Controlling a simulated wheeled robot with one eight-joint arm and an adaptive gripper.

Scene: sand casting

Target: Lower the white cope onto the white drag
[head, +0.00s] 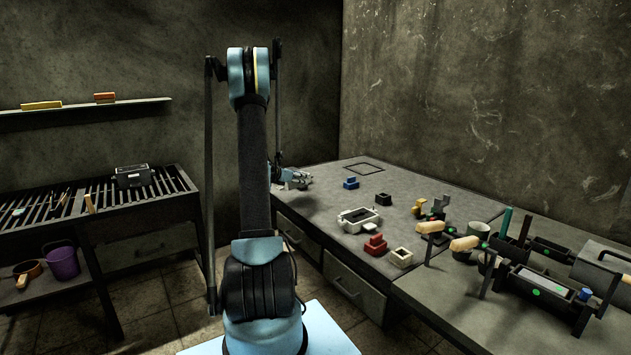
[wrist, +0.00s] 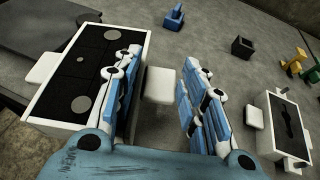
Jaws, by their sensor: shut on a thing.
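The white cope (wrist: 136,42) is a box of dark sand with pale discs on its face, large at the left of the wrist view. A white lug (wrist: 160,85) juts from its right side, between the fingers of my gripper (wrist: 165,62). My gripper is shut on the cope; the exact contact is hard to see. The white drag (wrist: 261,141) lies at the right of the wrist view, on the table, apart from the cope. It has dark sand with a slot. In the head view, the drag (head: 345,226) sits mid-table and my gripper (head: 298,178) is beyond its left, partly hidden.
A blue piece (head: 350,183), a black block (head: 383,199), a red block (head: 375,245) and a white square frame (head: 400,265) lie around the drag. Tools and dark flasks (head: 540,285) crowd the right side. The table's far left is mostly clear.

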